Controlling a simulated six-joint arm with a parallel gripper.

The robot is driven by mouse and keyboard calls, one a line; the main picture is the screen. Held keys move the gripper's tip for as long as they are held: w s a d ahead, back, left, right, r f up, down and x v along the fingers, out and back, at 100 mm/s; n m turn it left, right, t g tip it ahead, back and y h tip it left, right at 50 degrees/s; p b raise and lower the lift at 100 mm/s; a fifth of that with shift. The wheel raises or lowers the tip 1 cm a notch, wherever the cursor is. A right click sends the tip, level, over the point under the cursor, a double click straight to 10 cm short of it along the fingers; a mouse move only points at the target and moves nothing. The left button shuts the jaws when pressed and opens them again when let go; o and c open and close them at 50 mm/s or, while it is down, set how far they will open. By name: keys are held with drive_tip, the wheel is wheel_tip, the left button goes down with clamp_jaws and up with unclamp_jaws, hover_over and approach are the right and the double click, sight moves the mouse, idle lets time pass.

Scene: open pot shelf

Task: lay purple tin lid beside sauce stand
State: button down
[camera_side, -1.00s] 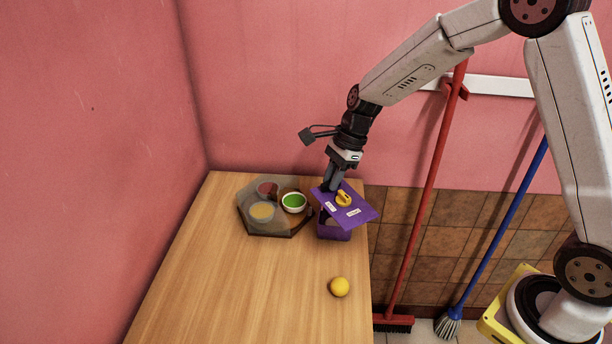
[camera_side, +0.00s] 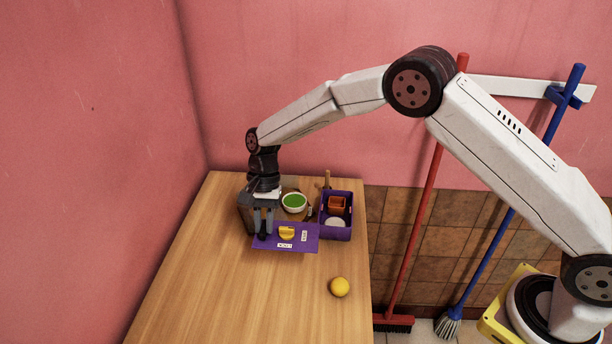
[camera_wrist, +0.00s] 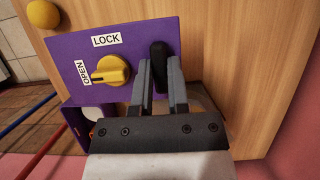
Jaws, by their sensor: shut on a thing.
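The purple tin lid (camera_side: 300,240) is a flat plate with a yellow knob and labels reading LOCK and OPEN. It also fills much of the wrist view (camera_wrist: 125,25). My gripper (camera_side: 265,228) is shut on the lid's black grip (camera_wrist: 159,58). The lid is roughly level at the front edge of the sauce stand (camera_side: 246,219); I cannot tell whether it touches the table. My gripper hides much of the stand, and only the green sauce bowl (camera_side: 294,203) shows clearly. The purple tin (camera_side: 337,234) stands open right of the stand, holding an orange-brown box and something white.
A yellow ball (camera_side: 340,287) sits on the wooden table (camera_side: 230,300) near its right edge. The table's front and left are clear. Pink walls close the back and left. A red broom (camera_side: 425,210) and a blue one (camera_side: 490,235) hang beyond the right edge.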

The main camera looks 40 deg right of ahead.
drive_tip(key=shift+f, duration=0.15)
drive_tip(key=shift+f, duration=3.05)
drive_tip(key=shift+f, duration=0.3)
drive_tip(key=c, duration=0.5)
unclamp_jaws()
drive_tip(key=shift+c, duration=0.2)
drive_tip(key=shift+r, duration=0.15)
drive_tip(key=shift+r, duration=3.35)
